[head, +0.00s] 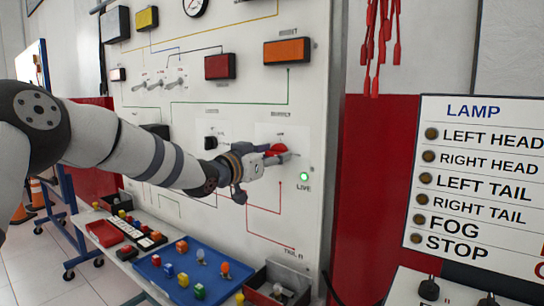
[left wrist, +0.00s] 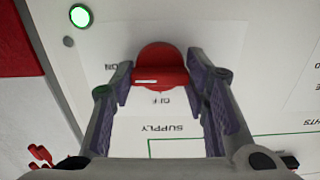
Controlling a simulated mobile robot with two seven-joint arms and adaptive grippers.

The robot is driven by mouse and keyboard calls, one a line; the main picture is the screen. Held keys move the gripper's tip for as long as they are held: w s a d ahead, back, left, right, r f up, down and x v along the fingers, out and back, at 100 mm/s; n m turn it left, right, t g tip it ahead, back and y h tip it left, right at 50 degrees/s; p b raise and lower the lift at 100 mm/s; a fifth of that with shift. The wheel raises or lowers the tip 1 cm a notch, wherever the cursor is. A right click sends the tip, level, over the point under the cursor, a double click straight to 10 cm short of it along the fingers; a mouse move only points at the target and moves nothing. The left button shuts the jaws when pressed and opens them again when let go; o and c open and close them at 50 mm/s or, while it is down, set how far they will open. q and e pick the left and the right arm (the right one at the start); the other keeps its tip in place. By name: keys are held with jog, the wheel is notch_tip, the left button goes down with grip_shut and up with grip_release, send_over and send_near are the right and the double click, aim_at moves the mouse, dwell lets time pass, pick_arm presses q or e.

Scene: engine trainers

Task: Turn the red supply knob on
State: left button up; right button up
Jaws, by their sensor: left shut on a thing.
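The red supply knob (head: 277,149) is on the white upright panel (head: 240,105), under a small OFF label. My left gripper (head: 279,156) reaches it from the left and covers part of it. In the left wrist view, which shows the panel upside down, the fingers of the left gripper (left wrist: 170,90) are shut on the two ends of the bar of the red knob (left wrist: 160,62). The bar lies level, its white mark on the side of the ON label (left wrist: 112,66). The LIVE lamp (head: 304,176) glows green. My right gripper is not in view.
A black knob (head: 211,143) sits left of the red one. Below are a blue tray (head: 215,262) with coloured pieces and a dark box (head: 262,290). Red leads (head: 377,40) hang at the upper right. A lamp board (head: 480,185) stands at the right.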

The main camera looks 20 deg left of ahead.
pick_arm(q)
jog(key=o, duration=1.1)
jog(key=shift+o, duration=0.2)
jog(key=v, duration=1.2)
